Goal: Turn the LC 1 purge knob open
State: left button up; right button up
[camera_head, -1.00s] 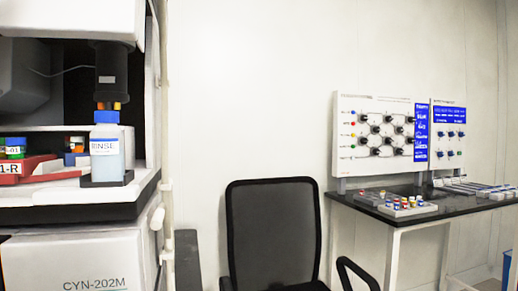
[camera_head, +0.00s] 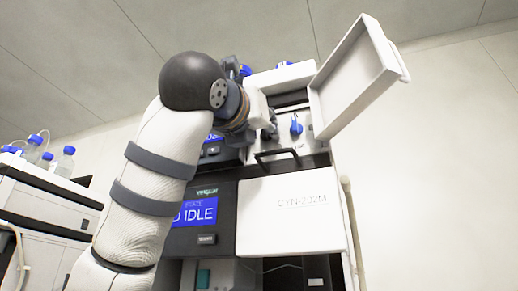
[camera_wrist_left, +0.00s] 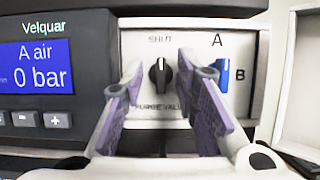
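The black purge knob (camera_wrist_left: 160,76) is on a pale panel (camera_wrist_left: 140,52) in the left wrist view. "SHUT" is printed above it and "PURGE VALVE" below, partly covered by my fingers. The knob looks upright, its grip pointing towards "SHUT". My left gripper (camera_wrist_left: 160,82) is open, its purple-padded fingers on either side of the knob; whether they touch it I cannot tell. In the head view my left gripper (camera_head: 269,124) is at the upper module, and the knob is hidden or too small to make out. My right gripper is not in view.
A blue A/B knob (camera_wrist_left: 223,76) is just right of my right-hand finger; it also shows in the head view (camera_head: 296,125). A display (camera_wrist_left: 35,66) reads "A air 0 bar". An open white door (camera_head: 355,78) juts out at right. Blue-capped bottles (camera_head: 65,162) stand at left.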

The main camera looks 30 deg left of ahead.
pick_arm(q)
grip_shut()
